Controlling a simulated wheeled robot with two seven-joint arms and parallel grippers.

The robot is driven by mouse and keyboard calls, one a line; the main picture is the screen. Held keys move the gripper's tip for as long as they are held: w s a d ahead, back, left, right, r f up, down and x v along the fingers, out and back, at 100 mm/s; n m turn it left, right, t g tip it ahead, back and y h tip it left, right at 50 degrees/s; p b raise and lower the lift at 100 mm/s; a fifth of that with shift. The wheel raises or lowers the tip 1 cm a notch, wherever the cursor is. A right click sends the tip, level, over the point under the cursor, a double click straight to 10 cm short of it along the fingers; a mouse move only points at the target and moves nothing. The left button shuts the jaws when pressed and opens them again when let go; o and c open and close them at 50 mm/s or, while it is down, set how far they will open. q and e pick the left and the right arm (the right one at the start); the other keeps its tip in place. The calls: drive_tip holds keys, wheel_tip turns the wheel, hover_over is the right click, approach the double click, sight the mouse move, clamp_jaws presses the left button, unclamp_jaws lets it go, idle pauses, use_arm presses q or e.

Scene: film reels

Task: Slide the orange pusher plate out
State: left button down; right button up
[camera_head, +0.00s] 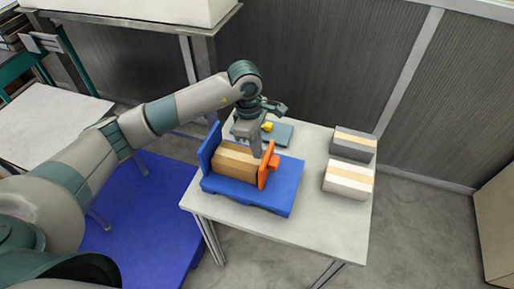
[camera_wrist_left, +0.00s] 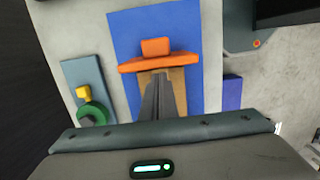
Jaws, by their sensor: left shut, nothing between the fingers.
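The orange pusher plate (camera_head: 265,164) stands upright on a blue base (camera_head: 282,197), at the right end of a brown box (camera_head: 236,163). In the left wrist view the orange plate (camera_wrist_left: 157,63) shows with an orange block behind it, and the brown box (camera_wrist_left: 176,86) is partly hidden by the fingers. My left gripper (camera_head: 256,153) points down over the box, close to the plate on its box side. Its fingers (camera_wrist_left: 158,78) are shut and empty; whether they touch the plate I cannot tell. My right gripper is not in view.
A blue upright wall (camera_head: 209,146) stands at the base's left end. Two boxes, grey-topped (camera_head: 353,145) and white (camera_head: 348,180), sit at the table's right. A teal plate with a yellow knob (camera_head: 267,126) lies behind. The table (camera_head: 325,215) is clear at front right.

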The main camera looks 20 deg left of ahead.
use_arm(q)
drive_tip(key=shift+d, duration=0.2)
idle(0.4)
drive_tip(key=d+b, duration=0.3)
drive_tip(key=d, duration=0.7)
drive_tip(key=shift+s, duration=0.15)
idle(1.9)
drive_tip(key=shift+a+b, duration=0.5)
drive_tip(key=shift+a, duration=1)
wheel_tip(320, 180, up, 6)
drive_tip(key=p, duration=0.2)
idle(0.7)
